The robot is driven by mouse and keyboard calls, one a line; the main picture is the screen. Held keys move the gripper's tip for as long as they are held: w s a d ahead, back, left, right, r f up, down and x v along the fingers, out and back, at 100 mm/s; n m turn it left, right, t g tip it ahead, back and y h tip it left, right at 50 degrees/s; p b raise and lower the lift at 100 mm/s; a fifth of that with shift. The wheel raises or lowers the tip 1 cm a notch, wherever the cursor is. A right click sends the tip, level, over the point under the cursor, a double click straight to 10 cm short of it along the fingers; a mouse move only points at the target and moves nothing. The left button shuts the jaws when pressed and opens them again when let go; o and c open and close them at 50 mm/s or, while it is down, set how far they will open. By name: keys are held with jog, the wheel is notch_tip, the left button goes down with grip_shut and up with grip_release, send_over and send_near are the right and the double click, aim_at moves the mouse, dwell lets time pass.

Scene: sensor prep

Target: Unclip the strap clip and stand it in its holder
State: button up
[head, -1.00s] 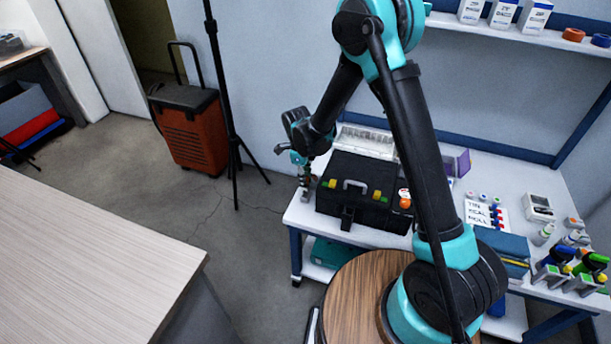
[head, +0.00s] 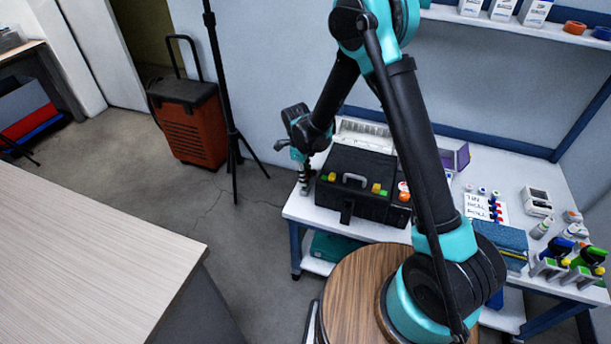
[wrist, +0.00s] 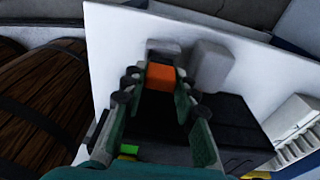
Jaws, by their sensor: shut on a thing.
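My gripper (wrist: 158,88) is shut on a small orange block, which looks like the strap clip (wrist: 160,76), between its fingertips in the wrist view. Just beyond it is a grey block (wrist: 163,48) on the white table, perhaps the holder; I cannot tell if they touch. A second pale grey block (wrist: 210,66) stands beside it. The black case (head: 350,190) with yellow and green clips lies on the table; in the wrist view it is below and right of the fingertips. In the head view my gripper (head: 304,184) is at the table's left end, left of the case, its grasp too small to read.
A white compartment tray (head: 365,132) is behind the case. A white card (head: 484,207), bottles and a blue case (head: 502,240) occupy the table's right part. A black stand (head: 232,130) and an orange wheeled case (head: 190,130) stand on the floor to the left.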

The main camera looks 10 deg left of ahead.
jog(key=shift+f, duration=1.1)
dwell(3.1)
jog(key=o, duration=0.9)
jog(key=shift+o, duration=0.6)
jog(key=shift+o, duration=0.9)
jog(key=shift+r, duration=0.1)
jog(key=shift+r, duration=3.45)
